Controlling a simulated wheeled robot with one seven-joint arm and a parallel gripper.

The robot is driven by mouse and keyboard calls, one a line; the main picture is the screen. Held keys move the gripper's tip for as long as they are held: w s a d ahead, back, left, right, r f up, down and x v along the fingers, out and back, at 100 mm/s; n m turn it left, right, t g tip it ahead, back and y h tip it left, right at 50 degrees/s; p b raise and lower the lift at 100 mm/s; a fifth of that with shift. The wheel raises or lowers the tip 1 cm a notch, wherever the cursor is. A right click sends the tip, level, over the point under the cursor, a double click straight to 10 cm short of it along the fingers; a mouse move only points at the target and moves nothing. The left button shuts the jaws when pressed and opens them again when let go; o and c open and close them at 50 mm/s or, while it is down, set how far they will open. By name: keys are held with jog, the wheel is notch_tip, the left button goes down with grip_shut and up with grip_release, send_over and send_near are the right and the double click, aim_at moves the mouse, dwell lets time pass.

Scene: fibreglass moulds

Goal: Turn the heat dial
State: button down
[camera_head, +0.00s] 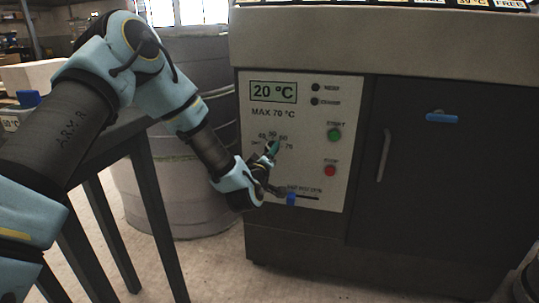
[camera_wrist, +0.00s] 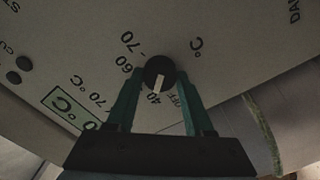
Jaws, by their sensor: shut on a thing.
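The heat dial (camera_wrist: 160,70) is a round dark knob with a white pointer mark, on the light control panel (camera_head: 300,180) of a dark machine. In the wrist view its pointer is towards the printed 40, close to OFF. My gripper (camera_wrist: 159,78) is shut on the dial, with one green finger on each side of it. In the head view my gripper (camera_head: 271,150) is at the dial scale and hides most of the knob. The display (camera_head: 273,92) reads 20 °C, with MAX 70 °C printed below it.
A green button (camera_head: 334,134) and a red button (camera_head: 330,170) are right of the dial. A blue slider knob (camera_head: 291,199) sits in a slot just below my gripper. A dark door (camera_head: 440,190) with a handle is further right. A table (camera_head: 150,185) stands on the left.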

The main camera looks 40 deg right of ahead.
jog(key=shift+m+b, duration=0.9)
jog(key=shift+m, duration=3)
jog(key=shift+f, duration=0.1)
jog(key=shift+c, duration=1.4)
grip_release()
jog(key=v, duration=1)
jog(key=shift+s+a+p, duration=0.2)
jog(key=shift+a+p, duration=0.1)
jog(key=shift+a, duration=0.05)
jog(key=shift+s, duration=0.1)
